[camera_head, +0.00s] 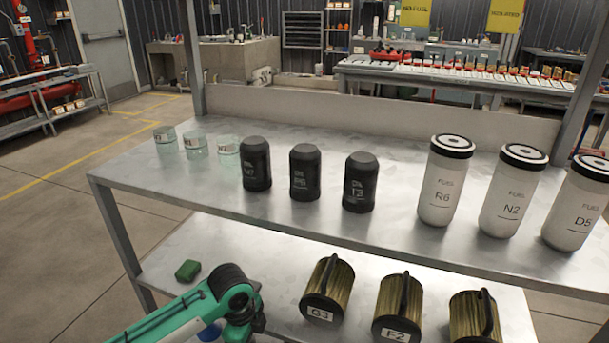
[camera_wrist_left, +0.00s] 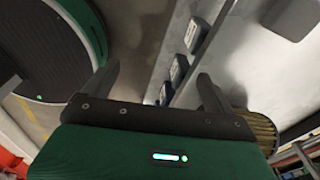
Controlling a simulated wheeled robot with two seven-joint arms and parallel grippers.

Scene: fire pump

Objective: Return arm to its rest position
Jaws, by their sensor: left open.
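My left arm (camera_head: 190,315), green with black joints, comes in at the lower left of the head view, in front of the lower shelf. Its gripper is not clearly seen there. In the left wrist view my left gripper (camera_wrist_left: 158,86) has its two dark fingers spread apart with nothing between them. Beyond the fingers, a pale shelf edge and small labelled blocks show, tilted in the picture. A ribbed gold canister (camera_wrist_left: 262,130) is partly hidden behind the right finger. My right gripper is in neither view.
The upper metal shelf (camera_head: 330,215) bears glass jars (camera_head: 195,143), black bottles (camera_head: 304,172) and white fuel canisters (camera_head: 446,185). On the lower shelf (camera_head: 210,240) stand gold canisters with black handles (camera_head: 328,288) and a green block (camera_head: 188,270). Floor (camera_head: 45,235) is clear at the left.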

